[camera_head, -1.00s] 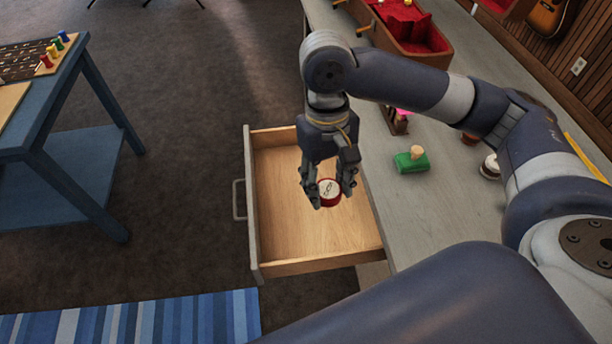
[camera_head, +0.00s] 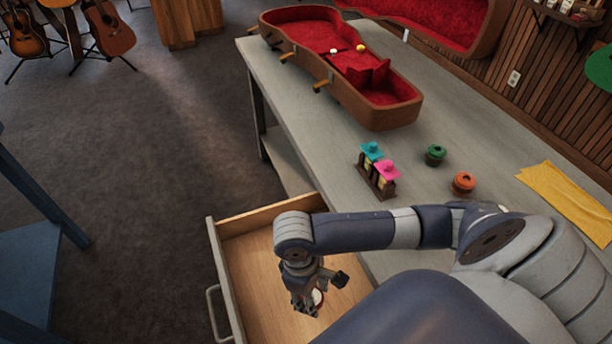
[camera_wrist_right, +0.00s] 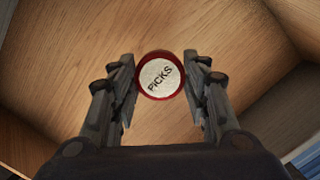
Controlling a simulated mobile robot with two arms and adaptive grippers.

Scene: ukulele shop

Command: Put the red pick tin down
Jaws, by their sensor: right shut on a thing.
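The red pick tin (camera_head: 318,297) is a small round tin with a white lid, partly hidden by fingers in the head view. In the right wrist view, the tin (camera_wrist_right: 160,76) shows its lid reading "PICKS" and its red rim. My right gripper (camera_head: 311,301) is shut on the tin, with one finger on each side. It points down into the open wooden drawer (camera_head: 256,275). The drawer's bare floor shows around the tin in the right wrist view. I cannot tell whether the tin touches the floor. My left gripper is not in view.
The grey counter (camera_head: 330,165) carries a red-lined ukulele case (camera_head: 375,112), a small rack with teal and pink tops (camera_head: 377,176), green (camera_head: 435,155) and orange (camera_head: 463,183) round items, and a yellow cloth (camera_head: 568,200). A blue table (camera_head: 30,250) stands at left.

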